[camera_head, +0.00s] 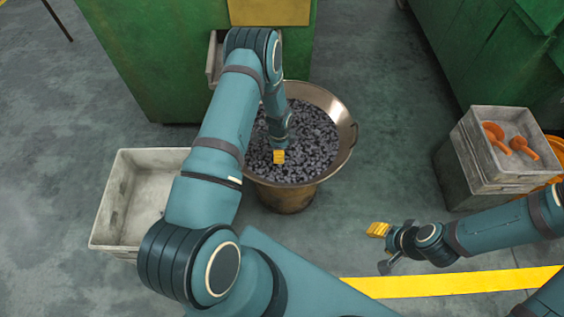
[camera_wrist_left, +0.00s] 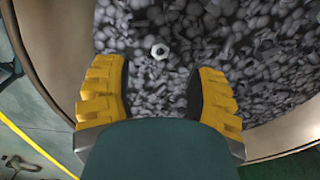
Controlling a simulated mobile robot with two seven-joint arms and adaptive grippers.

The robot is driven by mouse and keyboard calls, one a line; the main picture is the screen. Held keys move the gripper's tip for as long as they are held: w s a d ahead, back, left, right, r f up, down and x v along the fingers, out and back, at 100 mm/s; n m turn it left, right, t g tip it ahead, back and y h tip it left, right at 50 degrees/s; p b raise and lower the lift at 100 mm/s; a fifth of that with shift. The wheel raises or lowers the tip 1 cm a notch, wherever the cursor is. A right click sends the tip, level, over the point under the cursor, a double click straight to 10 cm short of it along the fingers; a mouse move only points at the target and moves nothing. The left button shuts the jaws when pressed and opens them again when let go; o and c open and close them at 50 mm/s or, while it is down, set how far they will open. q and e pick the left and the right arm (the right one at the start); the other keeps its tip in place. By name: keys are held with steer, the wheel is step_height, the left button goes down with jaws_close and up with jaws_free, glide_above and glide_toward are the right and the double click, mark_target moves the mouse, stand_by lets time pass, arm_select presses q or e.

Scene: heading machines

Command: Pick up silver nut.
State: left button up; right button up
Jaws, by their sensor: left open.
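A silver nut (camera_wrist_left: 160,51) lies on a heap of dark grey metal parts (camera_wrist_left: 262,62) in the left wrist view. It is a light hexagonal ring with a dark hole. The heap fills a round metal bucket (camera_head: 342,112) in the head view, where I cannot make out the nut. My left gripper (camera_head: 279,157) is over the bucket. In the left wrist view its yellow fingers (camera_wrist_left: 157,88) are spread apart and empty, with the nut ahead of and between them. My right gripper (camera_head: 378,230) is off to the right above the floor; its jaw gap is too small to tell.
A grey empty crate (camera_head: 112,205) stands left of the bucket. Stacked grey crates (camera_head: 468,160) with orange scoops (camera_head: 515,140) stand at the right. Green machines (camera_head: 135,60) stand behind. Floor (camera_head: 395,110) between bucket and crates is clear. A yellow line (camera_head: 450,283) crosses the front.

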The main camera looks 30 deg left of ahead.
arm_select(q)
steer(key=shift+w+f+b, duration=0.1)
steer(key=shift+f+b, duration=0.8)
steer(key=shift+f, duration=2.45)
steer(key=shift+d, duration=0.1)
jaws_close()
